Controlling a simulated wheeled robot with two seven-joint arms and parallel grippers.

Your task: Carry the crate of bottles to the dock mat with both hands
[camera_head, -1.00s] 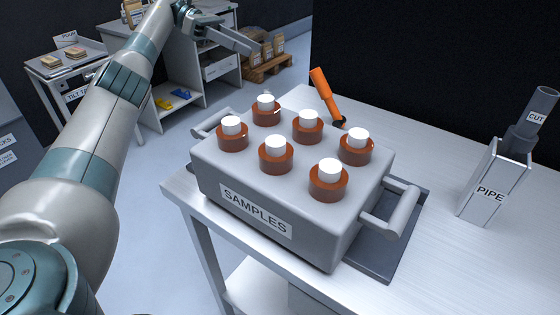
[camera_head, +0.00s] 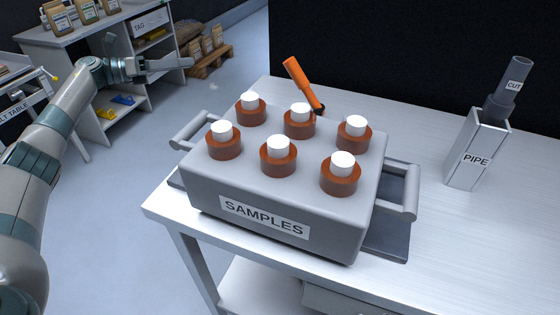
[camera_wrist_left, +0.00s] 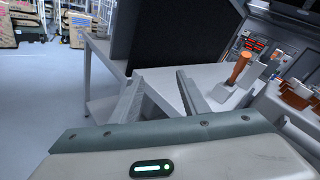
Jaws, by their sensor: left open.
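A grey crate (camera_head: 208,192) labelled SAMPLES sits upright on the white table, with several brown bottles (camera_head: 278,157) with white caps standing in its top. It has a handle at its left end (camera_head: 190,130) and one at its right end (camera_head: 408,195). A dark grey mat (camera_head: 392,240) shows under and beside the crate; I cannot tell if it is the dock mat. My left gripper (camera_head: 182,65) is open and empty, off the table, left of and apart from the crate. Its two fingers (camera_wrist_left: 160,97) show apart in the left wrist view. My right gripper is not seen.
A black panel (camera_head: 420,60) rises behind. Shelves (camera_head: 95,60) and a pallet (camera_head: 208,62) stand at back left. Floor between is clear.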

